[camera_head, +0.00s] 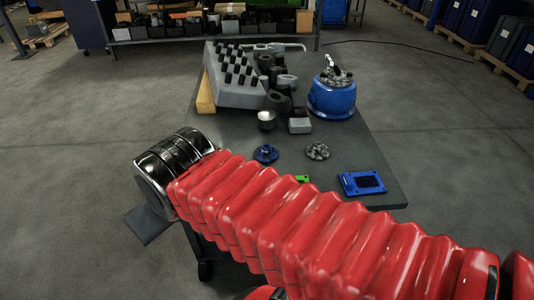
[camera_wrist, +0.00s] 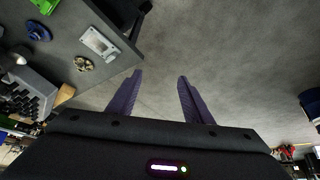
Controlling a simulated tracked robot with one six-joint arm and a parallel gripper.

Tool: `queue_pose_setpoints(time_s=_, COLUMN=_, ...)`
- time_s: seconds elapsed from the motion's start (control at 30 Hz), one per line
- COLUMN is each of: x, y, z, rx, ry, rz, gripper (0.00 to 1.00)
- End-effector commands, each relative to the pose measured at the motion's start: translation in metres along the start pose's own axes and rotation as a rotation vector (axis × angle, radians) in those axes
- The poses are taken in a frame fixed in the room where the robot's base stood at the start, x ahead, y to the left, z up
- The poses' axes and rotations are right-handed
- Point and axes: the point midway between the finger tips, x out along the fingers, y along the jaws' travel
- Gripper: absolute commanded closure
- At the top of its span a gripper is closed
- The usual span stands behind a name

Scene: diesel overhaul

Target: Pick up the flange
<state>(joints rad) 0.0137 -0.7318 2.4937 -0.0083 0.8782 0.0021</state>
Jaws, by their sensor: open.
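A blue round part with a raised hub, which looks like the flange (camera_head: 266,154), lies on the dark table in the head view. It also shows at the upper left of the wrist view (camera_wrist: 38,31). A speckled grey round part (camera_head: 317,151) lies to its right; it also shows in the wrist view (camera_wrist: 83,63). I cannot be sure which is meant. My gripper (camera_wrist: 160,76) is open and empty, its two fingers over bare floor beside the table edge, apart from both parts. In the head view its fingers cannot be made out.
The dark table (camera_head: 345,145) also holds a blue rectangular plate (camera_head: 362,184), a small green piece (camera_head: 302,178), a blue pot (camera_head: 332,97), a grey block with black pegs (camera_head: 235,78) and several dark cylinders. My red arm crosses in front of the table. Floor to the left is clear.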

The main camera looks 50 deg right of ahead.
Motion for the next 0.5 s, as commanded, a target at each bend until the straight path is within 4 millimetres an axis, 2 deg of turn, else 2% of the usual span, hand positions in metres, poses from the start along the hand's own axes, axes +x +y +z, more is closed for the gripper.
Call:
queue_pose_setpoints(time_s=0.17, x=0.017, y=0.020, z=-0.024, rx=0.037, ry=0.028, rz=0.054, gripper=0.45)
queue_pose_setpoints(time_s=0.5, x=0.065, y=0.104, z=-0.086, rx=0.110, ry=0.124, rz=0.196, gripper=0.45)
